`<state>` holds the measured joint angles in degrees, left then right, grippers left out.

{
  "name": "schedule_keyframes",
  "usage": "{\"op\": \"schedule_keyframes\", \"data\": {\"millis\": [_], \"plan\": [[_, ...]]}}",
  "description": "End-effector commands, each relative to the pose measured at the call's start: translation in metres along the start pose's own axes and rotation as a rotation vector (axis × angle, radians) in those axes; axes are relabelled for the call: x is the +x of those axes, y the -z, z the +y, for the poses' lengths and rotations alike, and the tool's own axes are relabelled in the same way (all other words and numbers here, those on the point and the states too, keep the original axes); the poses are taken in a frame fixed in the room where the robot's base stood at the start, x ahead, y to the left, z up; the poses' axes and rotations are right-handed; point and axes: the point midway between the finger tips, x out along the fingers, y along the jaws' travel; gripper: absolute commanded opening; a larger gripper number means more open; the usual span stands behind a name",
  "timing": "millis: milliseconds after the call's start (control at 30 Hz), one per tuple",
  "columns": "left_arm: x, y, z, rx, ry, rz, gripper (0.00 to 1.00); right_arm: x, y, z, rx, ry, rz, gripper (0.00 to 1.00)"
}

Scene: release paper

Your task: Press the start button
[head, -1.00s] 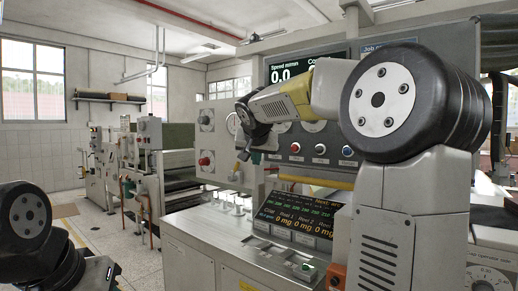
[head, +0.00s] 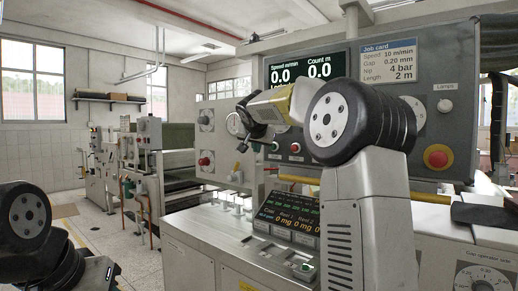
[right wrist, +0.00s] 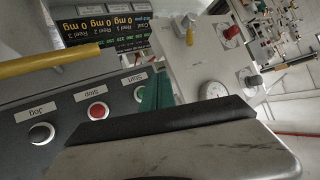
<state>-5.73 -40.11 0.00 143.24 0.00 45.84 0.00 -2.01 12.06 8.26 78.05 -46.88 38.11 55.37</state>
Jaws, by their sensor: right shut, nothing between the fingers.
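The start button (right wrist: 139,95) is a small green button with a pale ring under the label "Start" in the right wrist view, partly covered by my fingers. In the head view the start button (head: 275,147) shows at the left of the panel's button row. My right gripper (right wrist: 158,90) has green fingertips, shut and empty. In the right wrist view they appear just right of the start button; I cannot tell whether they touch it. In the head view the right gripper (head: 243,145) is small and left of the button. My left gripper is out of view.
The red stop button (right wrist: 98,111) and dark jog button (right wrist: 41,133) sit beside start. A yellow bar (right wrist: 50,61) runs along the panel. A red emergency stop (head: 438,157) is at the right. A lower screen (head: 287,221) and a green button (head: 304,267) are in front.

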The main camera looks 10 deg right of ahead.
Motion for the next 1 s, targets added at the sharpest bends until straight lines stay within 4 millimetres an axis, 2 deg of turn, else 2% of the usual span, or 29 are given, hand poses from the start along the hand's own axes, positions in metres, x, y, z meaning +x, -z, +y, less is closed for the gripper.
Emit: {"op": "schedule_keyframes", "data": {"millis": [200,400,1000], "plan": [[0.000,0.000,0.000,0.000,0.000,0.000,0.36,0.023,0.016,0.017,0.003,-0.001,0.000,0.00],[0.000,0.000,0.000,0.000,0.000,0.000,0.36,0.035,0.025,0.025,0.000,0.000,0.000,0.00],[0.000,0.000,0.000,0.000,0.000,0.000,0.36,0.038,0.028,0.028,-0.001,0.001,0.000,0.00]]}}
